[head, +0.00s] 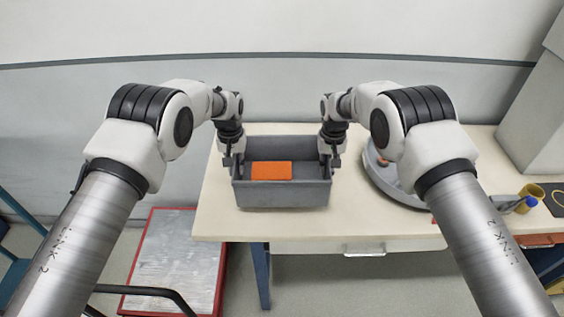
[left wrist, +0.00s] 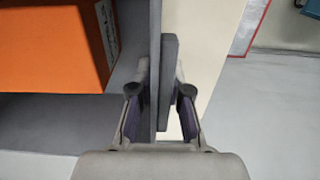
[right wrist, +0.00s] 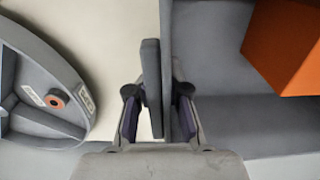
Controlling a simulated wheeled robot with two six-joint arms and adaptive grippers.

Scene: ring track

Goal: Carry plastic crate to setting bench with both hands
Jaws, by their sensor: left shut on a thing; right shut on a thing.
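The grey plastic crate (head: 282,195) is at the left part of the pale bench (head: 340,222), with an orange block (head: 271,171) inside it. My left gripper (head: 233,160) is shut on the crate's left wall; the wall also shows between its fingers in the left wrist view (left wrist: 155,75). My right gripper (head: 331,158) is shut on the crate's right wall, which shows between its fingers in the right wrist view (right wrist: 166,70). The crate looks level. I cannot tell whether its underside touches the bench top.
A round grey tray (head: 385,185) lies on the bench just right of the crate. A red-edged platform (head: 175,260) stands on the floor at left.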

